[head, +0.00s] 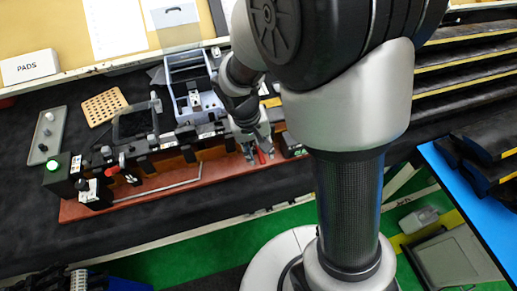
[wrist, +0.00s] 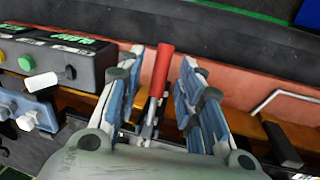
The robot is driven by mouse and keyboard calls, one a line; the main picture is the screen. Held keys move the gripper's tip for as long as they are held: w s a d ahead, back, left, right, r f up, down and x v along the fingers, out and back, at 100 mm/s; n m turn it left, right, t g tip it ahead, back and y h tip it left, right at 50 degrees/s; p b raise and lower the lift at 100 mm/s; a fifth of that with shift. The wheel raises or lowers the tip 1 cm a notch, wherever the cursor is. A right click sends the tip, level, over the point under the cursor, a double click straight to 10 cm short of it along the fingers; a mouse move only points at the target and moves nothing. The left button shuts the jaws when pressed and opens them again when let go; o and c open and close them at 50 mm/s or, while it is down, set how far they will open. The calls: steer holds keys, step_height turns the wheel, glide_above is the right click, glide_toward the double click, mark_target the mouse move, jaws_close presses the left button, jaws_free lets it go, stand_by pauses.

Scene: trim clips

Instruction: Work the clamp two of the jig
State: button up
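The jig is a long reddish-brown board (head: 150,205) with a dark rail along it, lying on the black bench. A clamp with an upright red handle (wrist: 161,72) stands near its right end; the handle also shows in the head view (head: 262,157). A second red handle (head: 113,170) is near the jig's left end. No label shows which is clamp two. My gripper (wrist: 162,60) is open, with a finger on each side of the right red handle and visible gaps to both. In the head view my gripper (head: 260,154) is low over the board. The clamp's base is partly hidden.
A black box (wrist: 55,55) with green and yellow buttons stands beside the clamp. A bent metal rod (wrist: 285,97) lies on the other side. A grey bin (head: 190,85), a perforated tan plate (head: 103,107) and a grey tray (head: 47,135) sit behind the jig.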

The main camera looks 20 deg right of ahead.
steer(key=shift+f, duration=0.1)
steer(key=shift+c, duration=0.3)
jaws_close()
stand_by(0.5)
